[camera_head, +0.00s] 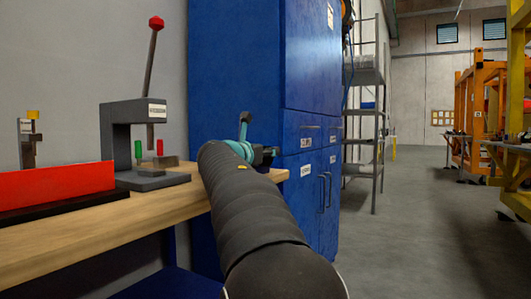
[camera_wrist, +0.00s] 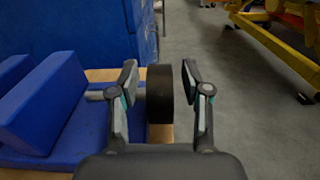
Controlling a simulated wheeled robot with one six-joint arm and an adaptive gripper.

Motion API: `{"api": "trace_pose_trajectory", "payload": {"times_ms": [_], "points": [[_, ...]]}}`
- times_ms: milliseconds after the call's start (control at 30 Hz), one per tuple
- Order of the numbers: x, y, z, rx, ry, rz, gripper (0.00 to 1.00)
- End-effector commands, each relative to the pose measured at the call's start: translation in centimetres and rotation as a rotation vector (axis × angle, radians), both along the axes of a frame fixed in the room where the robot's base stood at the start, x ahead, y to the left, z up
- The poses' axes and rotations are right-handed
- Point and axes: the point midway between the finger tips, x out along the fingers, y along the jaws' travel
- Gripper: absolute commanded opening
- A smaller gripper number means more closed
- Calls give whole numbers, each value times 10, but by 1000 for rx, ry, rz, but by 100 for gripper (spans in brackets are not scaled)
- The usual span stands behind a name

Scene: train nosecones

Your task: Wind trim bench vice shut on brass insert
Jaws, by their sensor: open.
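In the wrist view my gripper (camera_wrist: 159,80) is open, with one finger on each side of a dark round wheel or knob (camera_wrist: 159,95). A gap shows on at least the right side of it; contact on the left is unclear. To the left are blue blocks (camera_wrist: 48,100) on a blue base (camera_wrist: 65,150), which look like the trim bench vice. I cannot make out a brass insert between them. In the head view my arm hides this spot, and the teal wrist end (camera_head: 240,148) shows beyond it.
A grey press (camera_head: 125,130) with a red-knobbed lever stands on the wooden bench (camera_head: 95,222), beside a red block (camera_head: 60,186). A blue cabinet (camera_head: 240,60) rises behind my arm. Open floor (camera_head: 400,240) lies right, with an orange rack (camera_head: 475,110) beyond.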

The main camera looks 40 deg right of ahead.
Motion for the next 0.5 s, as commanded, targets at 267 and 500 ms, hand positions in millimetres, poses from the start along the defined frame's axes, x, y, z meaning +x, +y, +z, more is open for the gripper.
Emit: {"api": "trace_pose_trajectory", "payload": {"times_ms": [267,500], "points": [[0,0,0,0,0,0,28],[0,0,0,0,0,0,0]]}}
